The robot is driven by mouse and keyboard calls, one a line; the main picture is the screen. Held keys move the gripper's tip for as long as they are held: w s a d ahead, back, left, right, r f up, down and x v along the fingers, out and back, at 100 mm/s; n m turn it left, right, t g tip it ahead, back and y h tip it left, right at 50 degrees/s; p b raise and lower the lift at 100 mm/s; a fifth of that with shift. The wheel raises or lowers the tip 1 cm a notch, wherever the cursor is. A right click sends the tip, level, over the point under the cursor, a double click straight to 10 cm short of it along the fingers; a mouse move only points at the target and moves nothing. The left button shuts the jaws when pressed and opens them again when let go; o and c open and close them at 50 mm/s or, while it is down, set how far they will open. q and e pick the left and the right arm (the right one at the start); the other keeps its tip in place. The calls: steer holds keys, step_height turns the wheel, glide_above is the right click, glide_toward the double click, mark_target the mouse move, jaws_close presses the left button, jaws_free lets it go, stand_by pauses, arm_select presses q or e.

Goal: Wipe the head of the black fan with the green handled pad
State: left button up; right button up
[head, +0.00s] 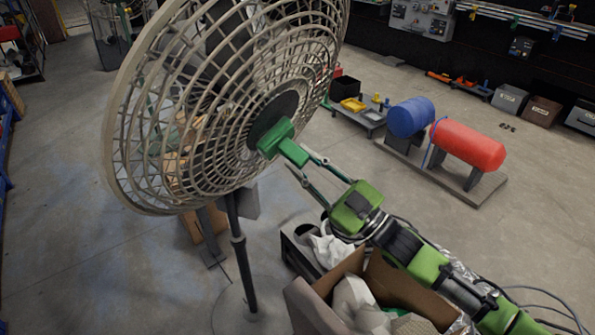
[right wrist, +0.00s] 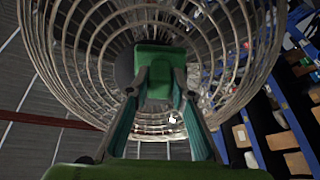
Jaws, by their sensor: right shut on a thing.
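The fan's head is a large round beige-grey wire cage (head: 140,120) with a dark hub disc, on a black pole (head: 237,240). The cage also fills the upper part of the right wrist view (right wrist: 60,60). My right gripper (head: 304,166) is shut on the green handled pad (head: 277,138). The pad is at the front of the cage, over the dark hub. In the right wrist view the green pad (right wrist: 160,58) sits between the two fingers, in front of the cage centre. I cannot tell if it touches the wires. My left gripper is not in view.
An open cardboard box (head: 322,310) with white contents stands below my right arm. A blue drum (head: 410,116) and a red drum (head: 468,145) lie on low stands at the right. Shelves with boxes (right wrist: 275,130) show in the right wrist view. Floor left of the fan is clear.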

steer(key=shift+w+d+b, duration=0.3)
steer(key=shift+w+d, duration=0.2)
steer(key=shift+w, duration=0.25)
steer(key=shift+s+r, duration=0.15)
steer(key=shift+r, duration=0.05)
steer(key=shift+s+a+p, duration=0.45)
steer(key=shift+p, duration=0.1)
steer(key=s+a+p, duration=0.2)
steer(key=s+a, duration=0.2)
steer(key=s, duration=0.1)
steer(key=shift+f, duration=0.15)
steer(key=v, duration=0.6)
steer(key=shift+s+d, duration=0.1)
